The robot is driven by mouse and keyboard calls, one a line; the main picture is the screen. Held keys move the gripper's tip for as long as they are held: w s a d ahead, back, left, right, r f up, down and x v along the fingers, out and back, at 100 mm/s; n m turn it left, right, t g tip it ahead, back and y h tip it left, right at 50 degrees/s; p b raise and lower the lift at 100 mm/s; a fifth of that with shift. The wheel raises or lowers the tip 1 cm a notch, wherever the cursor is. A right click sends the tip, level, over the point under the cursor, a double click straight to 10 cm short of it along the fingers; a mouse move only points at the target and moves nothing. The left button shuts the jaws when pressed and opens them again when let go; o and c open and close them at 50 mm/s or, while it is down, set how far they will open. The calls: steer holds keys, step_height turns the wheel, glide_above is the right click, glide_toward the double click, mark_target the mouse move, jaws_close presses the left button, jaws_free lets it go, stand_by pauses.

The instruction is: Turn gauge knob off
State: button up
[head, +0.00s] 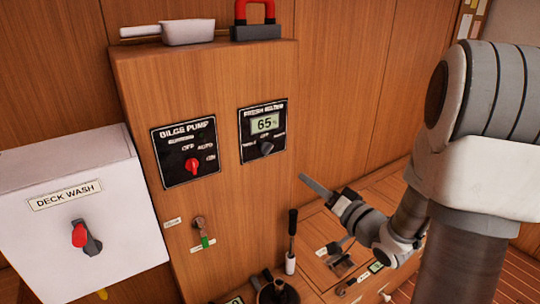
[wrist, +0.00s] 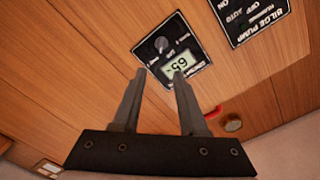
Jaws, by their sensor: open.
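The gauge panel (head: 263,133) is a black plate on the upper right of the wooden cabinet front, with a lit display (head: 265,123) reading 65. Its dark round knob (head: 266,148) sits below the display; the small markings around it are not clear. In the wrist view the panel is upside down, with the knob (wrist: 161,44) beyond my fingertips and the display (wrist: 179,64) partly behind the right finger. My gripper (head: 305,180) is to the lower right of the panel, apart from the knob. In the wrist view my gripper (wrist: 160,75) is open with nothing between its fingers.
A bilge pump panel (head: 185,152) with a red knob is left of the gauge. A white deck wash box (head: 78,205) with a red switch stands further left. A black-handled lever (head: 291,240) rises below my gripper. A wooden console (head: 365,205) lies to the right.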

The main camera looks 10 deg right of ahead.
mark_target(269, 151)
steer(key=b+x, duration=0.1)
steer(key=x, duration=1.6)
steer(key=shift+w+a+r, duration=0.1)
steer(key=shift+a, duration=0.1)
jaws_close()
